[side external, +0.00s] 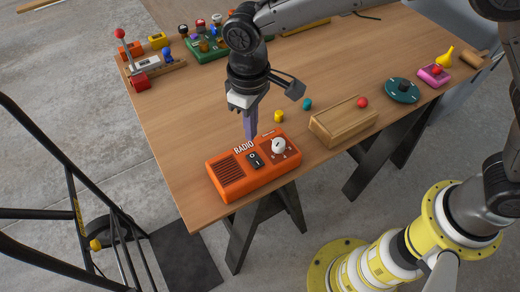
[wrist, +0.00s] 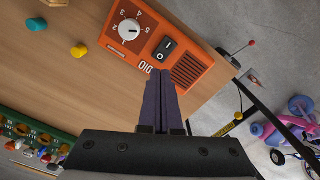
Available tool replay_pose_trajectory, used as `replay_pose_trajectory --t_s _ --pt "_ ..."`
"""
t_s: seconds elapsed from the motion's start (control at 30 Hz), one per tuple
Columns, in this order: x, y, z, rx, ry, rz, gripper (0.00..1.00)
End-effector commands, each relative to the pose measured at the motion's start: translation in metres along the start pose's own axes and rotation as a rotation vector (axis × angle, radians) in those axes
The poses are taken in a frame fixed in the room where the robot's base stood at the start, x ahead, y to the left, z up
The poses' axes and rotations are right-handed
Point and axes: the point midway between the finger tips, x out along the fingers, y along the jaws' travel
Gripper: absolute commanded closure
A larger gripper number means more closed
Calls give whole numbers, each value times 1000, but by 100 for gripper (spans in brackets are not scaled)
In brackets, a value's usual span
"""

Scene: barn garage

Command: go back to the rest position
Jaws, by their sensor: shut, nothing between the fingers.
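My gripper (side external: 249,138) points down over the wooden table, just behind the orange radio. Its purple fingers are together and hold nothing. In the wrist view the closed fingers (wrist: 161,78) reach toward the radio's lower edge; I cannot tell whether they touch it. The orange radio (side external: 230,172) has a speaker grille, a black rocker switch (side external: 254,160) and a white knob (side external: 278,146). It also shows in the wrist view (wrist: 193,72), with the numbered knob (wrist: 129,29) and the switch (wrist: 166,48).
A yellow peg (side external: 279,116) and a teal peg (side external: 307,104) stand near a wooden box (side external: 343,121) with a red ball. A teal disc (side external: 402,90) and a pink block (side external: 434,76) lie right. A green board (side external: 208,46) with several knobs is at the back. The table's left-centre is clear.

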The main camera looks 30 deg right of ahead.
Motion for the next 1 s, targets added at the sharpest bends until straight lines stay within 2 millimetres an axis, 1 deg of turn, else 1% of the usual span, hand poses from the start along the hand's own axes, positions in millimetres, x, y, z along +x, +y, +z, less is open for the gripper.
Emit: replay_pose_trajectory --t_s 0.1,0.17,0.23,0.27,0.33,0.37,0.4,0.43,0.5,0.57,0.6,0.67,0.7,0.77,0.8,0.87,0.9,0.97,1.0 --pt "0 1 0 1 0 0 100" --pt "-1 6 -1 12 2 0 100" --pt "-13 18 -4 38 29 -4 100" --pt "-23 24 -6 52 48 -6 100" --pt "-51 46 -5 96 102 -11 100" --pt "-64 57 -1 120 124 -12 100" --pt "-83 72 7 152 155 -12 100" --pt "-96 84 14 177 178 -12 100" --pt "-123 108 36 231 227 -9 100" --pt "-142 126 57 271 266 -4 100" --pt "-154 136 73 298 291 1 100" --pt "-168 150 97 336 326 10 100" --pt "-176 157 115 361 349 16 100" --pt "-185 166 141 396 380 27 100" --pt "-190 171 159 418 402 36 100" --pt "-194 176 186 448 432 50 100" --pt "-195 178 204 469 451 60 100" --pt "-194 179 231 497 477 76 100" --pt "-190 178 248 513 492 87 100"
